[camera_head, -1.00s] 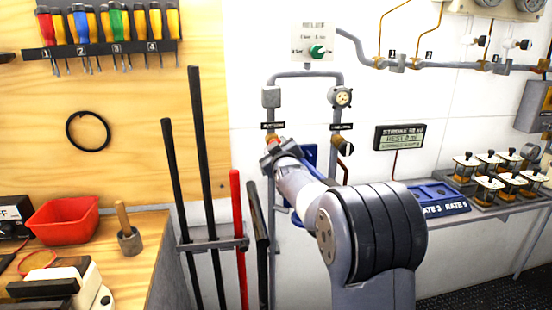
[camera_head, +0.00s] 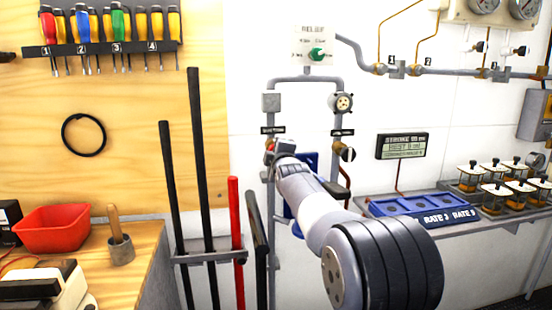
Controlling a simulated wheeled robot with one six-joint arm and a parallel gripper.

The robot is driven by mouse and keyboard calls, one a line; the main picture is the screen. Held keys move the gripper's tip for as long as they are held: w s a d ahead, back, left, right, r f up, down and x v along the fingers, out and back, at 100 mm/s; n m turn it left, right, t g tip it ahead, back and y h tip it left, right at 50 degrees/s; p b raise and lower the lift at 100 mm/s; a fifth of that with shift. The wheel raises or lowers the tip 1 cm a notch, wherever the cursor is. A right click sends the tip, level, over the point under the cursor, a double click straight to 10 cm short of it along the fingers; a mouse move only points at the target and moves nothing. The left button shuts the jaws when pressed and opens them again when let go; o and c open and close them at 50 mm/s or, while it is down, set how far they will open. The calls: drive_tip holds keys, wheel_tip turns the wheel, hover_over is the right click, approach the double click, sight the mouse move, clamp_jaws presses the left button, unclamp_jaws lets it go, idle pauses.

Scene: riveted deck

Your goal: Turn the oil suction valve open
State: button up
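Two grey vertical pipes run down the white wall below a relief panel. The left pipe has a small black label (camera_head: 272,130), its text too small to read surely. Just below it, a small orange-red and brass valve part (camera_head: 269,146) shows, mostly hidden by my gripper. My gripper (camera_head: 274,152) is at this valve, seen from behind along the arm. Its fingers are hidden, so whether it is open or shut on the valve does not show. The right pipe has another label (camera_head: 342,132) and a brass valve with a dark-and-white knob (camera_head: 348,154).
Tall black bars (camera_head: 200,150) and a red bar (camera_head: 235,240) stand in a rack left of the arm. A blue tray (camera_head: 405,205) and several small jars stand on the right shelf. A display (camera_head: 401,146) hangs on the wall. The relief panel (camera_head: 316,46) has a green knob.

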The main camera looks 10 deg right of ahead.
drive_tip(key=shift+n, duration=0.3)
drive_tip(key=o, duration=1)
drive_tip(key=shift+r, duration=0.1)
